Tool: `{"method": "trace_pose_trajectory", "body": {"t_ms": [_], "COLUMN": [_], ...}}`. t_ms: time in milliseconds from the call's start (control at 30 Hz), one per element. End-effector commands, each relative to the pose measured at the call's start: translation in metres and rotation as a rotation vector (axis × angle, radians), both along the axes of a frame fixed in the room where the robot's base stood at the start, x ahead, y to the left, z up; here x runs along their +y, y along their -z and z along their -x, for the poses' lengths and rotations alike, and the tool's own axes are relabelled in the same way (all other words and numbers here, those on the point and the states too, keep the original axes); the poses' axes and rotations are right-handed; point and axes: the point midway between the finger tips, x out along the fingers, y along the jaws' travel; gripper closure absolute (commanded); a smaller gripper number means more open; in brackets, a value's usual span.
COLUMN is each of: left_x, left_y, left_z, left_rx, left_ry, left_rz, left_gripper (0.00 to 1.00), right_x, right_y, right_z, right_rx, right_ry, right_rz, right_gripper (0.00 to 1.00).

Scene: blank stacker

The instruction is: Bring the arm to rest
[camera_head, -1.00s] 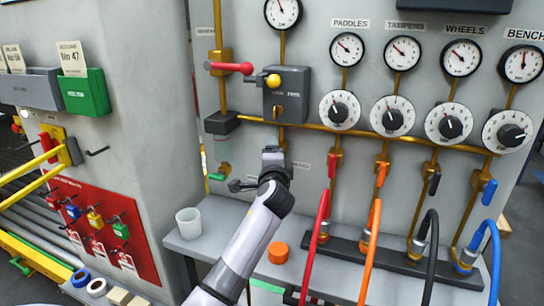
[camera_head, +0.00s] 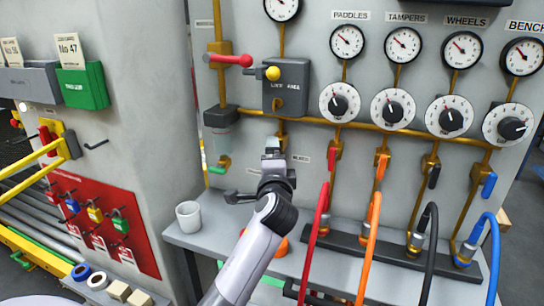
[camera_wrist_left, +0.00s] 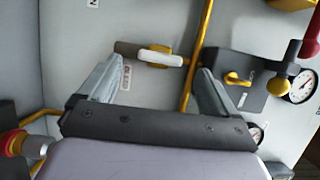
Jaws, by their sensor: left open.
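My left arm (camera_head: 245,265) comes up from the bottom of the head view, a grey link with a dark wrist. My left gripper (camera_head: 272,152) is in front of the grey wall panel (camera_head: 310,195), below the grey lever box (camera_head: 287,88). It also shows in the left wrist view (camera_wrist_left: 158,70), its two grey fingers spread apart with nothing held between them. A white-handled valve (camera_wrist_left: 160,58) on a yellow pipe shows beyond the fingers. I cannot tell how far the fingertips are from the panel. My right gripper is not in view.
A grey shelf (camera_head: 205,240) with a white cup (camera_head: 188,217) runs below the panel. An orange object (camera_head: 282,246) is partly behind my arm. Red (camera_head: 320,225), orange (camera_head: 372,240), black and blue hoses rise at the right. A red tag board (camera_head: 85,215) is at the left.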

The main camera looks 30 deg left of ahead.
Motion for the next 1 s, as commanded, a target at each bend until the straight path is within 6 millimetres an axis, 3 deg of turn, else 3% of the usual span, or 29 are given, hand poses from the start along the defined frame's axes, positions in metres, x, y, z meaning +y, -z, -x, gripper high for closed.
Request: {"method": "trace_pose_trajectory", "body": {"t_ms": [733, 867, 1000], "left_x": [-0.005, -0.006, -0.015], "left_y": [0.004, 0.035, 0.094], "left_z": [0.009, 0.026, 0.069], "left_rx": [0.003, 0.028, 0.087], "left_ry": [0.001, 0.003, -0.006], "left_rz": [0.016, 0.129, 0.381], "left_gripper": [0.08, 0.08, 0.08], "right_x": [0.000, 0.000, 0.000], "right_y": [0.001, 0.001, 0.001], "right_z": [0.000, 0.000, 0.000], "right_rx": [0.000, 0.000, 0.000], "right_ry": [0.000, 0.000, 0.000], "right_rz": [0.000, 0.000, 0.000], "right_gripper": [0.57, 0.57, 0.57]}}
